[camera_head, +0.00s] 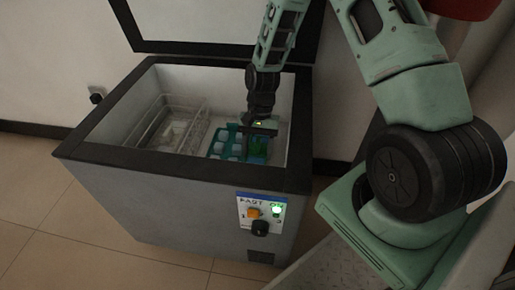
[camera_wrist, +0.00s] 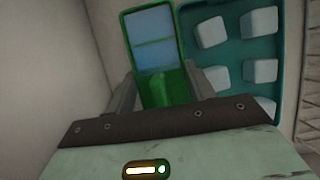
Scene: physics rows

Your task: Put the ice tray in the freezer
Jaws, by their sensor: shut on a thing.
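The chest freezer (camera_head: 160,205) stands open in the head view, its lid (camera_head: 215,22) raised at the back. My gripper (camera_head: 260,133) is down inside it, near the right end. In the wrist view its fingers (camera_wrist: 160,88) are shut on the green end of a green ice tray (camera_wrist: 155,86) with blue compartments. This tray also shows in the head view (camera_head: 257,148), partly hidden by my gripper. A teal tray (camera_wrist: 235,52) with several pale ice cubes lies close to its right in the wrist view; the head view shows it left of my gripper (camera_head: 215,148). I cannot tell whether the held tray touches the freezer floor.
A wire basket (camera_head: 168,122) takes up the left part of the freezer's inside. The dark rim (camera_head: 185,166) runs around the opening. The tiled floor in front is clear.

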